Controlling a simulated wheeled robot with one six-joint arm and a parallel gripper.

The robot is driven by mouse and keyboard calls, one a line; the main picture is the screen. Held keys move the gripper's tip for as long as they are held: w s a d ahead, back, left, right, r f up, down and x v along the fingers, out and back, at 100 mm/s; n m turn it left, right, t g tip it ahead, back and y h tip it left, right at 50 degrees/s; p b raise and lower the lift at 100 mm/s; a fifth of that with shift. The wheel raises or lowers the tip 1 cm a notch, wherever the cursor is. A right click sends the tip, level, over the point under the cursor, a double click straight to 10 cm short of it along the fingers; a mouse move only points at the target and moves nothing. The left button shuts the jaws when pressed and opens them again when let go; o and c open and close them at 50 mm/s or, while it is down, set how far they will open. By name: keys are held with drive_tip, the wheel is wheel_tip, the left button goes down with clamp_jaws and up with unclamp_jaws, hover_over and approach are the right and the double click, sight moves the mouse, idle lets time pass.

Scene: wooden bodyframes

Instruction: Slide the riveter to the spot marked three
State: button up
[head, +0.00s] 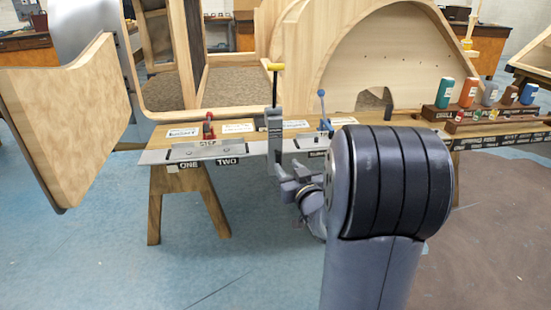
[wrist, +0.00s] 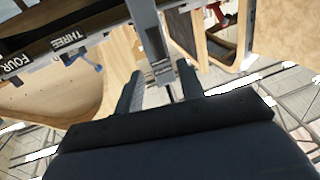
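The riveter appears to be the grey upright tool with a yellow handle (head: 275,110), standing on the metal rail (head: 215,152) just right of the label TWO (head: 228,161). Its grey post (wrist: 150,35) also shows in the wrist view. My gripper (head: 284,174) is at the lower part of the post. In the wrist view its fingers (wrist: 160,77) are apart, one on each side of the post, with gaps visible. Contact is unclear.
A red clamp (head: 208,127) and a blue-handled clamp (head: 323,105) stand along the rail. The label ONE (head: 188,165) is at left. A wooden panel (head: 70,120) hangs at left. Several bottles (head: 468,92) stand at right. The floor before the bench is clear at left.

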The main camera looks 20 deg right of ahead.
sight(280, 156)
drive_tip(key=w, duration=0.5)
drive_tip(key=w+b, duration=0.1)
drive_tip(key=w, duration=0.2)
drive_tip(key=shift+d, duration=0.35)
drive_tip(key=shift+c, duration=0.4)
clamp_jaws()
